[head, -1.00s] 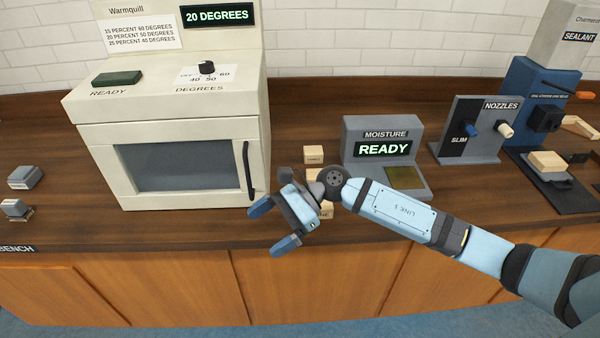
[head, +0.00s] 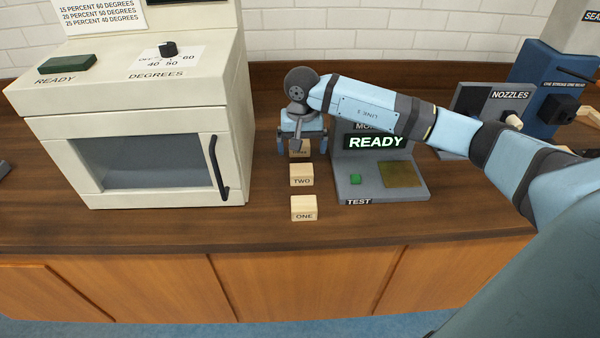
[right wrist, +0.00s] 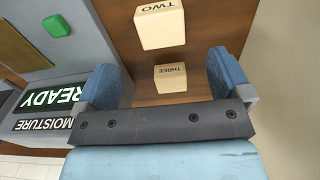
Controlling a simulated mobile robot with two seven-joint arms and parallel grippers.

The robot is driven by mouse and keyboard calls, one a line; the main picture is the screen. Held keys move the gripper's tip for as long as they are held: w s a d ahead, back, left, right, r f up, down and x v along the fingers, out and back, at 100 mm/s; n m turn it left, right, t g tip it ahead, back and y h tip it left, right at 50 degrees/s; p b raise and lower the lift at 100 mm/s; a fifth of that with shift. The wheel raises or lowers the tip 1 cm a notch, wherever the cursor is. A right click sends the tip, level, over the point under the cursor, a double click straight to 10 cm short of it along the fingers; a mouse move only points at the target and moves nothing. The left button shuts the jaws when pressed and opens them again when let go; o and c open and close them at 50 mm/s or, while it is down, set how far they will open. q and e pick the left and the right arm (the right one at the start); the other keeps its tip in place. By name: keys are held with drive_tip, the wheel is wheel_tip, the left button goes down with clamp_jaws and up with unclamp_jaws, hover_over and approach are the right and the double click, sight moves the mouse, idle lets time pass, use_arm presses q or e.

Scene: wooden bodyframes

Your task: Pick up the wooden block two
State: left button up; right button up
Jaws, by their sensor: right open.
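Wooden block two (head: 301,175) is a pale block on the counter, in the middle of a row of three labelled blocks. It also shows in the right wrist view (right wrist: 160,28), near the top edge, beyond my fingers. Block one (head: 303,209) is nearer the counter's front edge. Block three (head: 299,152) is behind block two, partly hidden by my gripper; it shows whole between the fingers in the right wrist view (right wrist: 170,77). My right gripper (head: 303,147) is open and empty, above the back of the row. My left gripper is not in view.
The white oven (head: 150,120) stands left of the blocks. The grey moisture tester (head: 352,186) stands close on their right, its screen reading READY. The nozzle stand (head: 508,107) is farther right. Counter in front of block one is bare.

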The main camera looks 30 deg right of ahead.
sight(302, 169)
wheel_tip(302, 169, down, 4)
drive_tip(key=shift+f, duration=0.2)
wheel_tip(302, 169, down, 5)
drive_tip(key=shift+w+f+p, duration=0.1)
drive_tip(key=shift+w+p, duration=0.05)
drive_tip(key=shift+p, duration=0.6)
drive_tip(key=c, duration=1)
